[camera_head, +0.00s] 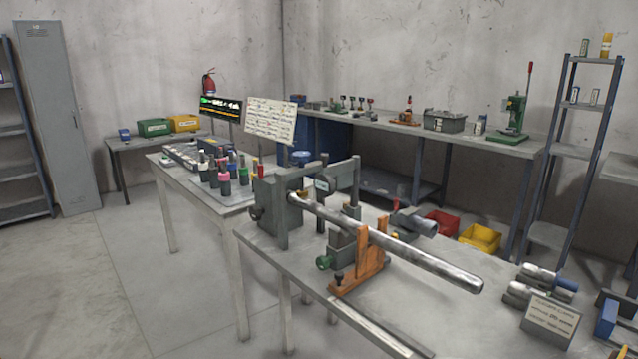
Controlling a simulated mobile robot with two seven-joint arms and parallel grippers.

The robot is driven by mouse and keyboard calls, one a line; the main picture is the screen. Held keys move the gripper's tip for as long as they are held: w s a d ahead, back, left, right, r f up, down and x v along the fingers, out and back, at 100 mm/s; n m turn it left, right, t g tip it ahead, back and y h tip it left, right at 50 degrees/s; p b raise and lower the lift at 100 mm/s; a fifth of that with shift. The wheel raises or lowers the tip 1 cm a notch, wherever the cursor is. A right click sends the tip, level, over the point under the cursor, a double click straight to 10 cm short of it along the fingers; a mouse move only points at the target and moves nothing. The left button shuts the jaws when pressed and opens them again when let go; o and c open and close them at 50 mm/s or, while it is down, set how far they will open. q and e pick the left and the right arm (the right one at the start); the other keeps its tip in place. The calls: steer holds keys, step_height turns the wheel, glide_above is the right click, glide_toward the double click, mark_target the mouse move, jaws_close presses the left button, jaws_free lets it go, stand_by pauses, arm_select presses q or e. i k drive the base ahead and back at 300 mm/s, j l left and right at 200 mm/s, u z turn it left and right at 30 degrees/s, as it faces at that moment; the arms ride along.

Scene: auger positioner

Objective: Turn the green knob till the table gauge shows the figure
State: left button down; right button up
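A small green knob (323,262) sits at the near side of a grey and orange fixture, low beside the orange bracket (362,262). A long metal bar (400,250) lies through the fixture and slants down to the right. A dark display panel (220,107) with green and orange lettering stands behind, at upper left. Its figures are too small to read, and I cannot tell whether it is the table gauge. Neither of my grippers is in view.
The fixture stands on a grey workbench (290,262). Several coloured-handled tools (224,180) stand on the table behind left. Metal cylinders (532,285) and a sign (550,322) are at the bench's right. A white notice board (271,121) stands behind. Open floor lies at left.

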mark_target(322, 262)
steer(key=i+j, duration=0.1)
steer(key=j, duration=0.15)
steer(key=z, duration=0.6)
steer(key=i+j+z, duration=0.1)
steer(key=z, duration=0.4)
steer(key=j+z, duration=0.35)
steer(key=z, duration=0.15)
steer(key=j+z, duration=0.25)
steer(key=j, duration=0.15)
steer(key=j+z, duration=0.4)
steer(key=j, duration=0.25)
steer(key=k+j+z, duration=0.15)
steer(key=j, duration=0.3)
steer(key=k+j+z, duration=0.15)
steer(key=j, duration=0.25)
steer(key=k+j+z, duration=0.15)
steer(key=j, duration=0.25)
steer(key=k+j, duration=0.1)
steer(key=j, duration=0.3)
steer(key=k+j, duration=0.15)
steer(key=j, duration=0.2)
steer(key=k+j, duration=0.1)
steer(key=j, duration=0.3)
steer(key=k+j, duration=0.15)
steer(key=j, duration=0.2)
steer(key=i+z, duration=0.05)
